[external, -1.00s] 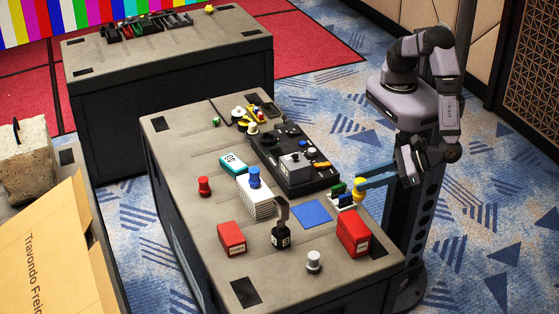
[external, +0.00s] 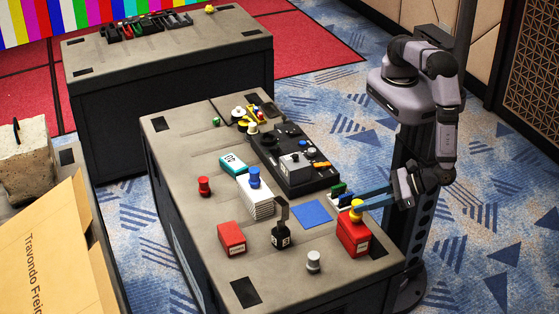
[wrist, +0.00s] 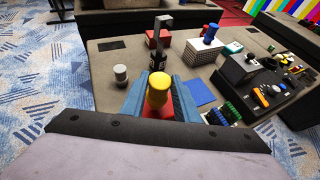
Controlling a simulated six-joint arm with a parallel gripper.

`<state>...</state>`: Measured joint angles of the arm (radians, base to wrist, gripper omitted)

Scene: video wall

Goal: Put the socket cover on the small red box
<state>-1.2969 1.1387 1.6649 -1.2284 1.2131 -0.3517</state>
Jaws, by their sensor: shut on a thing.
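My gripper (external: 358,206), with long blue fingers, is shut on a yellow knob-topped piece, apparently the socket cover (external: 357,215). In the wrist view this yellow piece (wrist: 158,90) stands between the blue fingers. It is over the larger-looking red box (external: 354,238) at the right front of the table; whether it touches the top is unclear. Part of this red box (wrist: 153,112) shows below the yellow piece in the wrist view. Another, smaller-looking red box (external: 232,239) stands at the left front, and it appears at the far side in the wrist view (wrist: 166,38).
A black bottle with a raised bent top (external: 281,235) and a grey knob (external: 314,261) stand near the red boxes. A blue square (external: 312,214) lies flat. Green and white blocks (external: 339,191) sit close behind the right red box. A black console (external: 290,165) is farther back.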

